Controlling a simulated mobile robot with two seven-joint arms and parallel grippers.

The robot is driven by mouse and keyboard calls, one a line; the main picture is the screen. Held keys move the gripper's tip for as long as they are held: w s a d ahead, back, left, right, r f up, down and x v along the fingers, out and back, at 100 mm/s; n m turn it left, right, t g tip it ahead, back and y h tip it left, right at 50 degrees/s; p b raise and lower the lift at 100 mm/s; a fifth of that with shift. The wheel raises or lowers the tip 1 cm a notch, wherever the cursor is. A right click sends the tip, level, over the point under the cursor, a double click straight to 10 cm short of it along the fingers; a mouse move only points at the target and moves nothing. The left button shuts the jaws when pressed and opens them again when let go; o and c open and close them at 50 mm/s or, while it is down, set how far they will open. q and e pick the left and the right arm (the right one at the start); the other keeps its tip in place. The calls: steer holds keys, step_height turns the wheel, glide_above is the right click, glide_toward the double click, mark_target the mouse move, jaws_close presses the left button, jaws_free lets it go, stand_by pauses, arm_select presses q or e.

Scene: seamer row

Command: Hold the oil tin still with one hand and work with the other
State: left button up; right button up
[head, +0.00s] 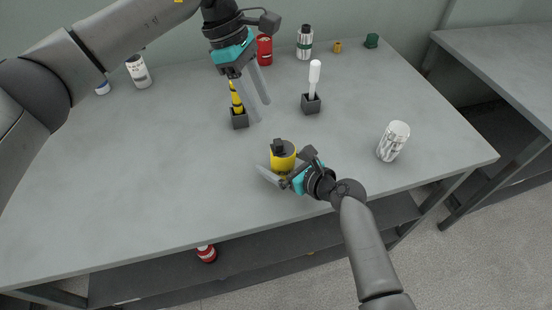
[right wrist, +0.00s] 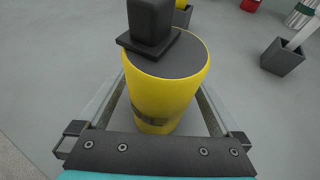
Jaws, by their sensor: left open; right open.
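The yellow oil tin (head: 284,164) stands upright near the front middle of the table. It has a dark top with a black block-shaped piece on it, also clear in the right wrist view (right wrist: 165,90). My right gripper (head: 270,166) is open, low at the table, with its fingers on either side of the tin. Whether they touch it I cannot tell. My left gripper (head: 260,110) is open and empty, above the table and pointing down beside a yellow-and-black striped tool (head: 236,99). That tool stands in a dark square holder (head: 240,120).
A white-handled tool (head: 314,78) stands in another dark holder (head: 311,105). A white can (head: 393,141) stands at the right. A red can (head: 264,50), a white-and-green bottle (head: 304,43) and small items line the back. The table's left front is clear.

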steer(key=shift+w+a+f, duration=0.1)
steer(key=shift+w+a, duration=0.1)
steer(key=shift+a, duration=0.05)
steer(key=c, duration=1.5)
arm_select(q)
steer(key=shift+c, duration=0.6)
steer(key=shift+s+a+f+h, duration=0.1)
steer(key=shift+s+f+h, duration=0.15)
steer(key=shift+f+h, duration=0.1)
steer(key=c, duration=0.3)
steer(key=shift+s+a+f+n, duration=0.2)
steer(key=shift+f+n, duration=0.1)
steer(key=shift+n, duration=0.1)
steer(key=shift+c, duration=0.7)
steer(key=shift+s+a+f+n+t+h, duration=0.25)
steer(key=shift+s+a+f+n+h, duration=0.2)
steer(key=shift+a+h, duration=0.2)
steer(key=shift+s+a+f+n+t+h, duration=0.3)
steer(key=shift+s+a+n+h, duration=0.1)
steer(key=shift+a+n+h, duration=0.2)
jaws_close()
steer(key=s+a+n+t+h, duration=0.1)
steer(key=s+a+n+t, duration=0.2)
steer(key=a, duration=0.4)
steer(key=shift+a+r+n+h, duration=0.2)
steer(key=shift+r+n+h, duration=0.1)
steer(key=shift+n, duration=0.25)
